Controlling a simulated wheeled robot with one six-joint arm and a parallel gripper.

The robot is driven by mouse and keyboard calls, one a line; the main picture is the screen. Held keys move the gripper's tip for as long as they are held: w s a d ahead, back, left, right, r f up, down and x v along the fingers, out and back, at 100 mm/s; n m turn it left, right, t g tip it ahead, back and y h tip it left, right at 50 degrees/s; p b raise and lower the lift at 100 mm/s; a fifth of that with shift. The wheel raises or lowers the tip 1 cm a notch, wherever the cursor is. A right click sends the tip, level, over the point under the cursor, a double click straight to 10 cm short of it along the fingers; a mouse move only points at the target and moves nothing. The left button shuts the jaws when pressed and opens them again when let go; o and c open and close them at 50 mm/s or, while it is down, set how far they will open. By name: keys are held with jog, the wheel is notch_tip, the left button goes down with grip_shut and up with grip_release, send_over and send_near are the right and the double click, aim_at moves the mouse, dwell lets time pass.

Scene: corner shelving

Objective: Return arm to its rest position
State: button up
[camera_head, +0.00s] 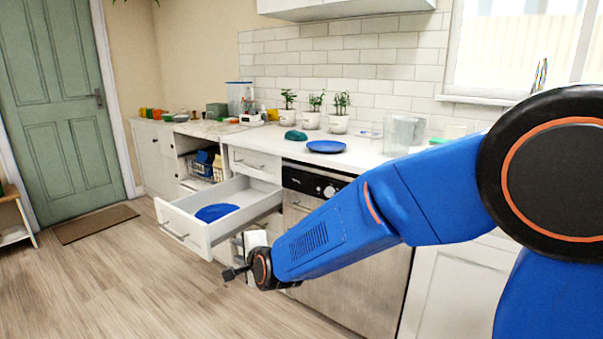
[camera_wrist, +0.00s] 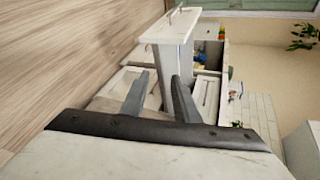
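My blue arm reaches across the head view from the right, low in front of the counter. My gripper (camera_head: 236,272) is at its end, just below and in front of the pulled-out white drawer (camera_head: 200,229). In the wrist view the two grey fingers of my gripper (camera_wrist: 161,76) stand apart with nothing held between them. The drawer (camera_wrist: 170,28) shows beyond the fingertips in that view. A blue plate (camera_head: 216,212) lies inside the drawer.
The dishwasher (camera_head: 312,184) and cabinets are behind my arm. The counter (camera_head: 270,146) holds a blue plate (camera_head: 326,146), potted plants (camera_head: 338,115) and a clear container (camera_head: 397,136). Wooden floor (camera_head: 110,275) is open at left, with a brown mat (camera_head: 95,223) by the green door (camera_head: 52,95).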

jog(key=s+d+r+n+g+h, duration=0.1)
jog(key=s+d+r+n, duration=0.15)
jog(key=d, duration=0.65)
jog(key=s+d+r+n+g+h, duration=0.15)
jog(key=s+d, duration=0.25)
jog(key=d, duration=0.5)
jog(key=s+d+r+n+h, duration=0.1)
jog(key=s+d+n, duration=0.2)
jog(key=d, duration=0.6)
jog(key=s+d+f+n+g+h, duration=0.1)
jog(key=s+d+n+g+h, duration=0.1)
jog(key=s+d, duration=0.7)
jog(key=s+d+f+n+g+h, duration=0.2)
jog(key=s+d+n, duration=0.2)
jog(key=s+d, duration=0.6)
jog(key=s, duration=0.4)
jog(key=shift+s+d, duration=0.15)
jog(key=shift+d, duration=0.05)
